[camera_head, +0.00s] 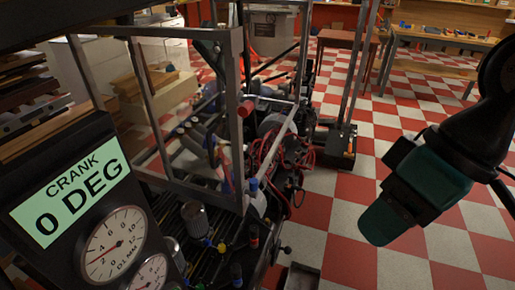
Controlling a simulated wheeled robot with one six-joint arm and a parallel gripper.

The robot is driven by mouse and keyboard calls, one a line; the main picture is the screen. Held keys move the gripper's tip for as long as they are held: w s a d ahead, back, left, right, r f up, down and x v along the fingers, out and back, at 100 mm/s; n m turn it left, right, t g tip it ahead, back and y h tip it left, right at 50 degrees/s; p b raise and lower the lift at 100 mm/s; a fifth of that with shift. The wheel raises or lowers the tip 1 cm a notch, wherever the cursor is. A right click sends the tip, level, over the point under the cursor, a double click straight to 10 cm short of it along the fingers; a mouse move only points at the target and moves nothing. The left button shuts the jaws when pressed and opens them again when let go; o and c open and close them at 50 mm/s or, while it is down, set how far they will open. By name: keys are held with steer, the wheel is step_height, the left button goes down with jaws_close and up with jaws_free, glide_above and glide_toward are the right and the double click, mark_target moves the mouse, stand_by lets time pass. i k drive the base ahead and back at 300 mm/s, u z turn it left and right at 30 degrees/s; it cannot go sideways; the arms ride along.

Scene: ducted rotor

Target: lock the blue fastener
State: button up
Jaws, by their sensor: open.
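Several small blue parts show on the machine in the head view, and I cannot tell for sure which one is the blue fastener. One blue cap (253,184) is at the right edge of the clear-walled frame. Whether either is locked is too small to tell. My gripper (400,198), dark teal and black, hangs at the right above the checkered floor. It is open, with nothing visible in it, and well apart from the machine.
A clear-walled metal frame (238,120) surrounds part of the machine. Red hoses (272,150) bulge from its right side. A panel (68,197) reading "CRANK 0 DEG", with gauges (115,245) below, stands front left. Open red-and-white floor (350,225) lies between machine and gripper.

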mark_target(253, 192)
steer(key=k, duration=0.55)
steer(key=z, duration=0.65)
steer(key=i, duration=0.9)
steer(key=u, duration=0.65)
